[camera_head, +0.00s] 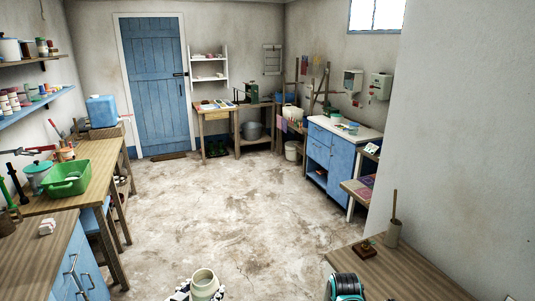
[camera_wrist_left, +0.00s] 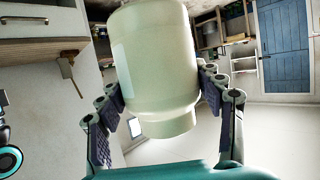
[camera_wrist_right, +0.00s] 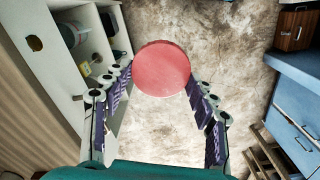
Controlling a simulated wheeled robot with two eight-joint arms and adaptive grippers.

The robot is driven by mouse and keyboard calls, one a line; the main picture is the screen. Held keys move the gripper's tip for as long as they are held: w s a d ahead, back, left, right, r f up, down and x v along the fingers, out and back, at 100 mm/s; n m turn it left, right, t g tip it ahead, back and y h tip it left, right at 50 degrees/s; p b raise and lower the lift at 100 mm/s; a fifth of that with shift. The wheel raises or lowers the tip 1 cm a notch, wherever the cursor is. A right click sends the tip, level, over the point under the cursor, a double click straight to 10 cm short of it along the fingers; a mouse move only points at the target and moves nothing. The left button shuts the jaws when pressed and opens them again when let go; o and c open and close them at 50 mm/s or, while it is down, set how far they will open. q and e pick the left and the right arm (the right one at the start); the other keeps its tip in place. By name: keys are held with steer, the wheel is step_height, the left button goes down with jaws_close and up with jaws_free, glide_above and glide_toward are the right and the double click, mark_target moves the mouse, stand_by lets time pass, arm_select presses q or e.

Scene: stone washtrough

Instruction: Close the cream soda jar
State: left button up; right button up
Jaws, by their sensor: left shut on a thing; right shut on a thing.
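The cream soda jar (camera_head: 204,281) is pale cream and stands upright at the bottom of the head view, its round mouth open and uncovered. My left gripper (camera_head: 203,292) is shut around the jar's body, with a finger on each side. In the left wrist view the jar (camera_wrist_left: 158,65) fills the space between the fingers and appears upside down, its narrower neck toward the bottom of the picture. In the right wrist view a round red lid (camera_wrist_right: 162,69) lies between the fingertips of my right gripper (camera_wrist_right: 160,80), which is shut on it. The lid is apart from the jar.
A wooden table (camera_head: 405,272) at the lower right bears a small dark brown block (camera_head: 366,249) and a holder with a stick (camera_head: 393,232). A blue cabinet (camera_head: 50,262) with a wooden top stands at the lower left. The stone floor (camera_head: 220,205) between them is clear.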

arm_select(q)
steer(key=shift+w+d, duration=0.15)
steer(key=shift+w, duration=0.25)
arm_select(e)
steer(key=shift+w+d, duration=0.2)
steer(key=shift+w, duration=0.3)
steer(key=shift+s, duration=0.1)
arm_select(q)
steer(key=shift+d+f+m+h, duration=0.2)
steer(key=shift+d+m+h, duration=0.1)
steer(key=shift+d, duration=0.05)
arm_select(e)
steer(key=shift+s, duration=0.1)
arm_select(q)
steer(key=w+d+f+m+g+h, duration=0.1)
steer(key=d+f+m+g+h, duration=0.3)
steer(key=d+m+g, duration=0.1)
steer(key=w+d+f+m+g+h, duration=0.1)
steer(key=d+f+m+g+h, duration=0.3)
steer(key=d+m, duration=0.3)
steer(key=shift+d+f+g+h, duration=0.4)
steer(key=shift+d+g, duration=0.4)
steer(key=shift+d, duration=0.95)
arm_select(e)
steer(key=shift+a, duration=0.1)
